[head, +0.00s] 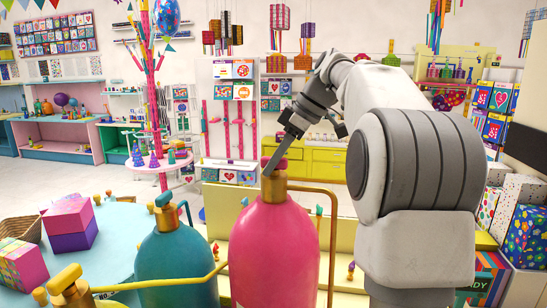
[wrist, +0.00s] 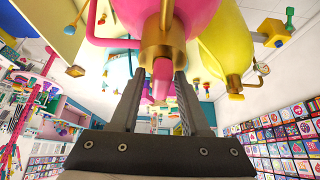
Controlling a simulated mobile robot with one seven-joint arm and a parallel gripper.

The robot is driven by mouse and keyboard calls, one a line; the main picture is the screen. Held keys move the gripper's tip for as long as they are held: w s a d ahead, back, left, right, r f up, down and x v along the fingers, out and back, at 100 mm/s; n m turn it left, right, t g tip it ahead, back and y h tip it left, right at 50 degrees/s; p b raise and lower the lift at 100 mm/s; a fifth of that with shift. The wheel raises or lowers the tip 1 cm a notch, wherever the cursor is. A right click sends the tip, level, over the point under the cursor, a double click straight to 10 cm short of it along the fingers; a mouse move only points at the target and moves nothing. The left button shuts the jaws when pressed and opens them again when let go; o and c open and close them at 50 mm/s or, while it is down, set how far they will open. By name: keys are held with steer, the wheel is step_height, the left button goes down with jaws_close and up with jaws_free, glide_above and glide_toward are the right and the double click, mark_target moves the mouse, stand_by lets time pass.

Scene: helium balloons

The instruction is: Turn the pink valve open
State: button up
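The pink tank (head: 275,245) stands upright in front of me, with a gold collar and the pink valve (head: 281,163) on top. My gripper (head: 270,165) reaches down to this valve from the upper right; one finger partly covers it. In the wrist view, the pink valve (wrist: 162,80) sits between the two fingers of my gripper (wrist: 161,82), below the gold collar in the picture. The fingers are apart, one on each side of the valve, with narrow gaps visible. Contact with the valve is not visible.
A teal tank (head: 177,260) stands close on the left. A yellow tank (wrist: 228,40) shows beside the pink one in the wrist view. Pipes run around the tanks. A round teal table (head: 115,235) with pink and purple boxes (head: 70,222) is at left.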

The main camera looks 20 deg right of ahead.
steer(key=shift+s+a+r, duration=0.1)
steer(key=shift+r, duration=3.5)
